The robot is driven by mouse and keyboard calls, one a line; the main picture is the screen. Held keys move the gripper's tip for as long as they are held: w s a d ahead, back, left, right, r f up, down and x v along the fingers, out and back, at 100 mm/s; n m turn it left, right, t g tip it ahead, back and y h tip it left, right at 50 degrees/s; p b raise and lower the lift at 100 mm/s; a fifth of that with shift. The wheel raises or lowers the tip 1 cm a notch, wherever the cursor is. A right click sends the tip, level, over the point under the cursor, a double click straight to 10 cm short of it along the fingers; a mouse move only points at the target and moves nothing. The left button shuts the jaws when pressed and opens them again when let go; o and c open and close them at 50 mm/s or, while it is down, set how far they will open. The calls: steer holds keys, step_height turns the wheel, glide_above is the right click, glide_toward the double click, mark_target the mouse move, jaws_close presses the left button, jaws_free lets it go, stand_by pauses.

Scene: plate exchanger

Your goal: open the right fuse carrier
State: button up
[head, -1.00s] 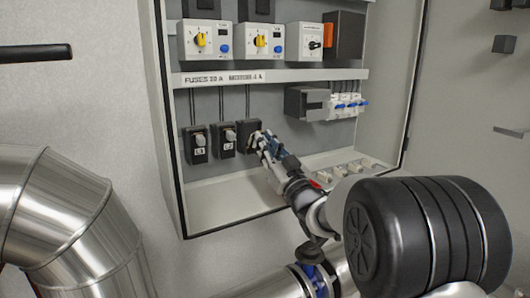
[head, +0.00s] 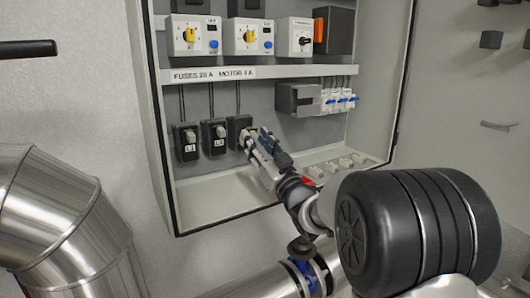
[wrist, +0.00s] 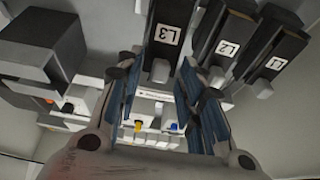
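The right fuse carrier (head: 238,126) is a black block, rightmost of three under the "FUSES 20 A" strip. In the wrist view it is the carrier marked L3 (wrist: 166,38), with a small grey handle (wrist: 160,71). My gripper (head: 255,142) is at its front in the head view and partly hides its lower part. In the wrist view my gripper (wrist: 166,76) has its two blue-padded fingers spread, one to each side of the handle, with gaps visible. Contact cannot be told. The carrier looks seated in line with the others.
The L2 carrier (head: 215,137) and L1 carrier (head: 187,142) stand close on the left. A dark grey box (head: 297,98) and breakers with blue levers (head: 340,101) are at the right. Several small pale parts lie on the cabinet floor (head: 215,200). The cabinet side walls bound the space.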

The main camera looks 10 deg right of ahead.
steer(key=v, duration=1.1)
steer(key=shift+s, duration=0.15)
steer(key=shift+f, duration=0.15)
steer(key=shift+c, duration=0.4)
